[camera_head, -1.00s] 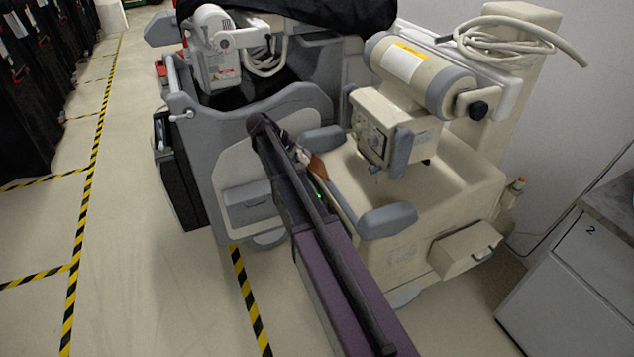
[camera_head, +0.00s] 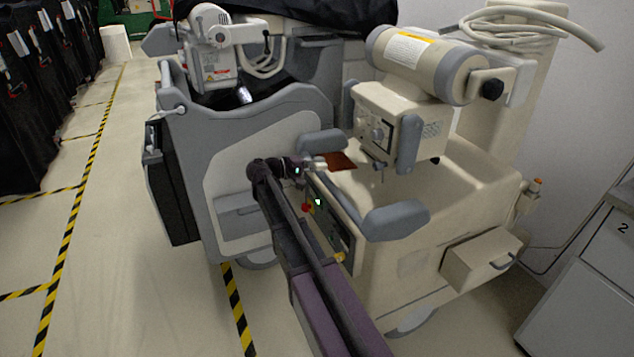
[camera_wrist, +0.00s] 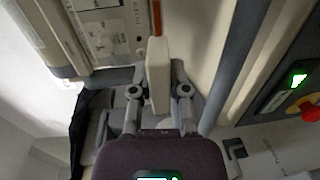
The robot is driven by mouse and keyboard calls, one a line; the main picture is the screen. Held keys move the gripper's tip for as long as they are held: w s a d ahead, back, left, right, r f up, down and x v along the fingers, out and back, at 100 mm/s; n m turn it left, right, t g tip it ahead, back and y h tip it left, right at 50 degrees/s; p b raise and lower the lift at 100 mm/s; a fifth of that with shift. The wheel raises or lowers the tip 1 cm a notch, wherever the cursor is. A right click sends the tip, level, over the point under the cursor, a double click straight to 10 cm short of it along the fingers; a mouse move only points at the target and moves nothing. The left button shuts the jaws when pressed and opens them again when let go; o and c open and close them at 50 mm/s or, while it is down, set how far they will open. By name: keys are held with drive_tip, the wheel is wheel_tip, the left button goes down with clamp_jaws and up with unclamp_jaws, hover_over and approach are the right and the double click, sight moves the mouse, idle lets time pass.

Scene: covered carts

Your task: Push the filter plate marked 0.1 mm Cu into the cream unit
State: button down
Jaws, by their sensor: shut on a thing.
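The filter plate (camera_head: 341,160) is a thin copper-brown sheet with a cream grip end. My gripper (camera_head: 311,165) is shut on that grip end. In the wrist view the cream grip end (camera_wrist: 158,60) stands between my two fingers (camera_wrist: 158,92), and the copper sheet (camera_wrist: 157,17) shows as a thin edge-on strip beyond it. The cream unit (camera_head: 382,118) hangs on the right cart, below a cylinder. The plate is just left of and below its box, seemingly apart from it. The unit's knobbed face (camera_wrist: 105,30) is left of the plate in the wrist view. No marking is readable on the plate.
The cream cart's grey handle bars (camera_head: 395,220) lie close to my arm. A red button (camera_head: 306,207) and a green light are on the cart panel below my gripper. A grey cart (camera_head: 225,160) stands at left. Open floor lies further left.

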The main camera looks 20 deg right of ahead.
sight(335, 163)
drive_tip(key=shift+s+f+h+b, duration=0.15)
drive_tip(key=shift+f+h+b, duration=0.35)
drive_tip(key=shift+f+b, duration=0.5)
drive_tip(key=shift+r+b, duration=0.1)
drive_tip(key=shift+b, duration=0.2)
drive_tip(key=shift+d+r, duration=0.1)
drive_tip(key=shift+d, duration=2.85)
drive_tip(key=d, duration=0.6)
drive_tip(key=shift+w+d, duration=0.2)
drive_tip(key=shift+d, duration=0.2)
idle(2.8)
